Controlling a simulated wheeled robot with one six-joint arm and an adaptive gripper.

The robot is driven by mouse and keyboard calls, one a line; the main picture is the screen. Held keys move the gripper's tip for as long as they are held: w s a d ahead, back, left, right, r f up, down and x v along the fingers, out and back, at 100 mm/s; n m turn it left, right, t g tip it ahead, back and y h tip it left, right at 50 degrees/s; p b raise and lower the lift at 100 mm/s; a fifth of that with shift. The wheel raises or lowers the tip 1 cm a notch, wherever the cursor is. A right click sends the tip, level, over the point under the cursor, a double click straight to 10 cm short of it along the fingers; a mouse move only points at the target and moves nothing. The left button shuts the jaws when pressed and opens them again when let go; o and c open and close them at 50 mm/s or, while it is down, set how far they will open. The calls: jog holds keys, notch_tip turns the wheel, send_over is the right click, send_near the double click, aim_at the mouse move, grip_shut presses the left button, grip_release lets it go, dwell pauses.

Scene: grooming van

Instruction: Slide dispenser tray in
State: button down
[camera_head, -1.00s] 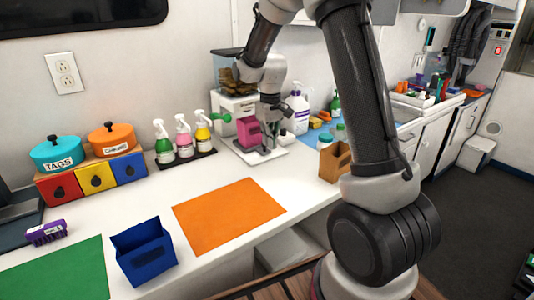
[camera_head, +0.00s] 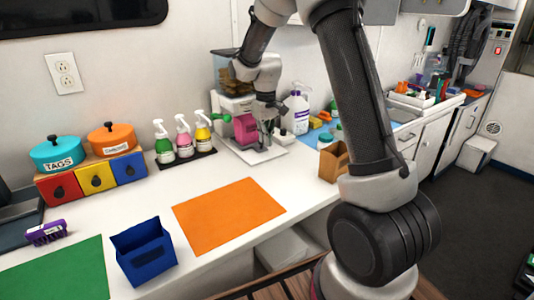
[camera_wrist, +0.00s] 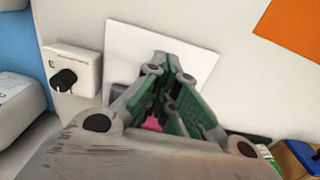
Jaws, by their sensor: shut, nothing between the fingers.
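The dispenser (camera_head: 236,104) stands against the back wall, with a clear bin of brown pieces on a white body and a green knob at its side. Its flat white tray (camera_head: 262,156) sticks out at the base; it also shows as a pale square in the wrist view (camera_wrist: 130,45). A pink bin (camera_head: 246,130) stands on the tray, close to the dispenser; only a sliver shows in the wrist view (camera_wrist: 152,123). My gripper (camera_head: 266,143) is shut and empty, pointing down over the tray, right beside the pink bin. I cannot tell whether the fingertips touch the tray.
A small white box with a black knob (camera_wrist: 75,72) and a pump bottle (camera_head: 298,112) stand right of the dispenser. An orange mat (camera_head: 228,214) and a blue bin (camera_head: 144,252) lie in front. The counter between is clear.

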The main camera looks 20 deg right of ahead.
jog(key=shift+s+r, duration=0.15)
jog(key=shift+r, duration=1.3)
jog(key=shift+s+r, duration=0.15)
jog(key=shift+r, duration=1.25)
